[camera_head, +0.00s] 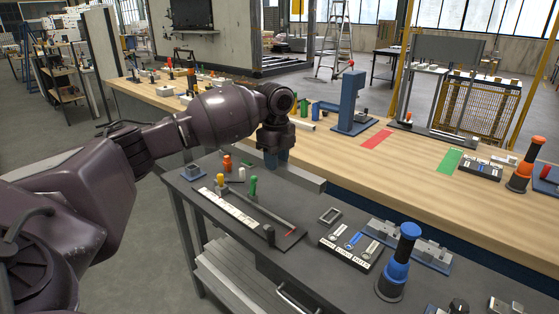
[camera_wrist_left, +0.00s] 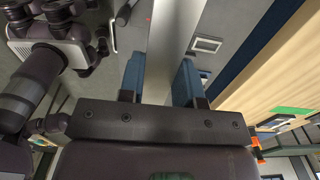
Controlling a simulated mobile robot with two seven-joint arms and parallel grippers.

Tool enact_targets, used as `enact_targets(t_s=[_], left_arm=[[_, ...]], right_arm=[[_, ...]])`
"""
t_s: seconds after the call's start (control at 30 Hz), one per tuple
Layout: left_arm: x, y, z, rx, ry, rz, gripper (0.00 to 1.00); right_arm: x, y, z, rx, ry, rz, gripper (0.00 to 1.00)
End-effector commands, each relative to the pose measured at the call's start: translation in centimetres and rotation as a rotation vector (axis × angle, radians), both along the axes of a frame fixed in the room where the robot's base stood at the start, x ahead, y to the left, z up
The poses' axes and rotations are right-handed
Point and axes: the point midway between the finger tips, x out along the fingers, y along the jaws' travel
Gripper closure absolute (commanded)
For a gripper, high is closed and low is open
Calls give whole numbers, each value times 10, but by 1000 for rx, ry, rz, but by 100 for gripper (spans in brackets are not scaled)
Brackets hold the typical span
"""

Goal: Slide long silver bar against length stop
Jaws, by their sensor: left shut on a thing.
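The long silver bar (camera_head: 306,178) is at the far side of the dark bench. In the left wrist view the bar (camera_wrist_left: 174,35) runs lengthwise between the blue fingers. My left gripper (camera_head: 277,158) points down and is shut on the bar; its fingers hide part of it. In the left wrist view the gripper (camera_wrist_left: 160,78) has one finger on each side of the bar. A dark fixture plate (camera_head: 290,238) with a white scale strip (camera_head: 228,208) lies in front of the bar. I cannot tell which part is the length stop. My right gripper is not in view.
On the bench stand a yellow peg (camera_head: 220,181), a green peg (camera_head: 253,186) and an orange piece (camera_head: 227,163). A small metal frame (camera_head: 329,215), a labelled button panel (camera_head: 350,245) and a blue-topped post (camera_head: 400,262) stand to the right. A wooden table (camera_head: 410,180) lies behind.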

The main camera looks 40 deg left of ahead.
Motion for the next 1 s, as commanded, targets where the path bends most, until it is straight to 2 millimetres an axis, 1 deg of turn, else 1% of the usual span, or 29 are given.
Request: enact_targets(t_s=[0.5, 1.0], left_arm=[[2, 20, 1, 0, -1, 0, 98], [2, 23, 0, 0, -1, 0, 98]], right_arm=[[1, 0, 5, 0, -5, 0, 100], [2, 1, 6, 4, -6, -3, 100]])
